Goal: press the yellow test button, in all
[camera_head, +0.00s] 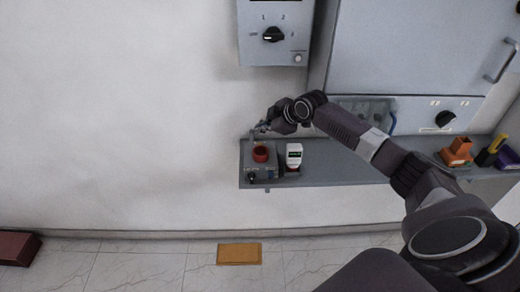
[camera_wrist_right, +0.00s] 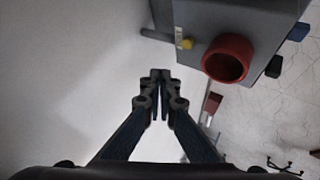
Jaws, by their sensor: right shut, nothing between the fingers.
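The yellow test button (camera_wrist_right: 186,44) is a small knob on the side of a grey box (camera_wrist_right: 200,20) in the right wrist view. It sits beside a red round collar (camera_wrist_right: 228,60). In the head view the grey box (camera_head: 275,161) with the red collar (camera_head: 260,154) stands at the left end of the shelf; I cannot make out the button there. My right gripper (camera_head: 262,127) is just above the box in the head view. In the wrist view its fingertips (camera_wrist_right: 160,75) are together and empty, below and left of the button, apart from it. My left gripper is out of view.
A white device (camera_head: 294,155) stands right of the box on the grey shelf (camera_head: 345,172). A wall panel with a black knob (camera_head: 273,35) hangs above. An orange holder (camera_head: 457,152) stands farther right. The wall left of the shelf is clear.

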